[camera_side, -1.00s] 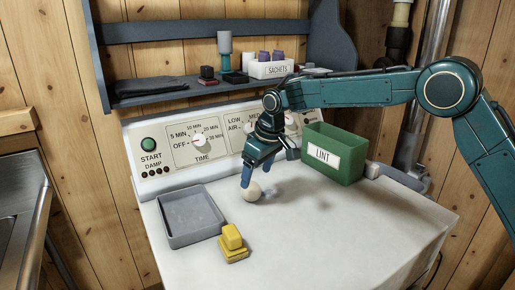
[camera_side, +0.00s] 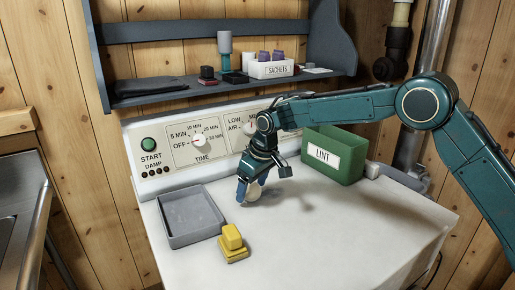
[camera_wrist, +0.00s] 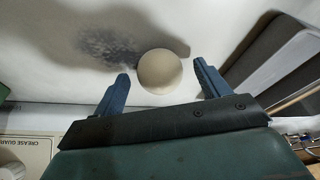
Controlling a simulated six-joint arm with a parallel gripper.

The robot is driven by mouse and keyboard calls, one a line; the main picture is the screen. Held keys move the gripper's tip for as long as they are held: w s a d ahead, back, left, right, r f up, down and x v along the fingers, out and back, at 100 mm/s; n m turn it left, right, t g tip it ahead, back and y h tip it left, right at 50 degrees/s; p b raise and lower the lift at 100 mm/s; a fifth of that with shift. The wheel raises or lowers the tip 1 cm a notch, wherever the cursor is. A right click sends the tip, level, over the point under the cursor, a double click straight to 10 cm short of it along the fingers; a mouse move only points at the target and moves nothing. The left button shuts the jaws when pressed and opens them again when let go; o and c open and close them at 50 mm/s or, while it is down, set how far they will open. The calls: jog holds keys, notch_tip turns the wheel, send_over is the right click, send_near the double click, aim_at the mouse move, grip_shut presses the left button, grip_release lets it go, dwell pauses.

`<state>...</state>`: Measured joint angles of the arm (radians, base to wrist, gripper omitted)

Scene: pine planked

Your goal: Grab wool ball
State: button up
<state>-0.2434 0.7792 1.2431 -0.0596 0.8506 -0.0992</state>
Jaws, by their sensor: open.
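The wool ball (camera_wrist: 159,71) is a round cream ball on the white dryer top. In the wrist view it lies between the two blue fingers of my gripper (camera_wrist: 162,83), with a gap on each side. In the side view my gripper (camera_side: 250,195) is low over the dryer top, its fingers pointing down. The ball (camera_side: 254,192) shows there only in part, behind and between the fingers. My gripper is open and holds nothing.
A green LINT box (camera_side: 345,170) stands at the right rear. The control panel (camera_side: 175,150) rises behind. The front right of the top (camera_side: 340,235) is clear.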

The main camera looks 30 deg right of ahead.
jog(key=c, duration=1.1)
jog(key=shift+o, duration=0.2)
jog(key=shift+r, duration=0.1)
jog(key=shift+r, duration=4.95)
